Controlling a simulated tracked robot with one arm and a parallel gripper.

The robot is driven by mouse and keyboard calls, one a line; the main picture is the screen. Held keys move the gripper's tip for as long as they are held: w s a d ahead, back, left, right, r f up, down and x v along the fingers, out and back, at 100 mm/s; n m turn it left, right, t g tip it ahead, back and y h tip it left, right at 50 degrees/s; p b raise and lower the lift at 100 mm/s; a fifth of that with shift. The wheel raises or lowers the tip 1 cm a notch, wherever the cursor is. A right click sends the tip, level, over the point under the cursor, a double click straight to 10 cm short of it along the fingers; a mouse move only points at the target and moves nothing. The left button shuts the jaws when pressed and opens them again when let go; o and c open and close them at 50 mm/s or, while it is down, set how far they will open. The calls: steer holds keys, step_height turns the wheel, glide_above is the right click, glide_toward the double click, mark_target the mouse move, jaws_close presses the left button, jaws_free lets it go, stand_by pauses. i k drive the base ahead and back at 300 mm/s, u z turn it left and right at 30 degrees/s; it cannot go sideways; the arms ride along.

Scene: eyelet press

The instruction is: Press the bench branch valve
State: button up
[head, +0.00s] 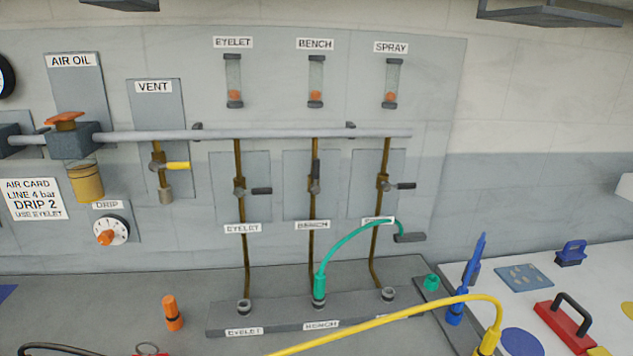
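The bench branch valve (314,186) sits on the middle brown pipe, above a BENCH label (313,225). Its dark lever (315,168) points up, in line with the pipe. The eyelet valve (240,187) on the left and the spray valve (384,184) on the right have their dark levers pointing sideways to the right. Above, the BENCH sight tube (316,82) has an orange float low in it. A green hose (345,243) rises from the bench outlet and arcs right, partly covering the SPRAY label. My gripper is not in view.
A yellow hose (400,312) crosses the lower front. A grey pipe (270,134) runs along the top of the branches. An orange fitting (172,313) stands on the bench at left.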

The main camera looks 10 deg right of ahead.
mark_target(315, 189)
steer(key=k, duration=0.65)
steer(key=z, duration=0.35)
steer(key=i, duration=1.85)
steer(key=u, duration=0.35)
